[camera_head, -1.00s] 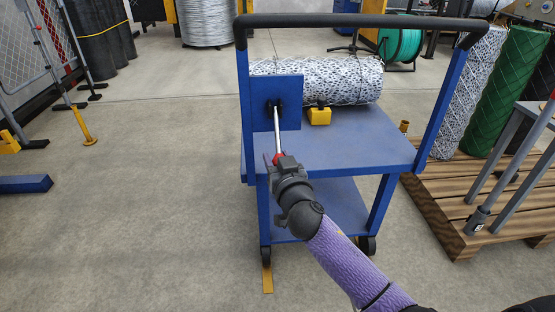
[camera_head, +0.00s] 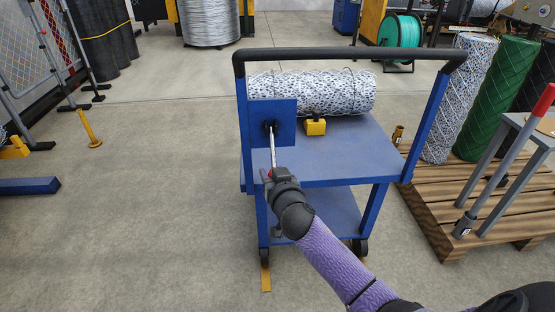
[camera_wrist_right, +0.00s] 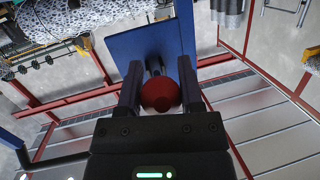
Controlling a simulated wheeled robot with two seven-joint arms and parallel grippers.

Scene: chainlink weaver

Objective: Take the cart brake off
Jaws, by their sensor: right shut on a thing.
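The blue cart (camera_head: 340,158) stands ahead of me, with a blue plate (camera_head: 284,121) on its near left side. A brake lever (camera_head: 272,147) with a silver rod comes out of a dark pivot on that plate and points toward me. My right gripper (camera_head: 268,174) is shut on the lever's red knob. In the right wrist view the red knob (camera_wrist_right: 160,94) sits between the two dark fingers of the gripper (camera_wrist_right: 160,98), with the blue plate (camera_wrist_right: 150,45) behind it. My left gripper is not in view.
A roll of wire mesh (camera_head: 318,92) and a yellow block (camera_head: 315,127) lie on the cart's top. A wooden pallet (camera_head: 437,211) with upright rolls and a grey frame stands close to the right. The floor to the left is mostly clear, with a yellow post (camera_head: 88,128).

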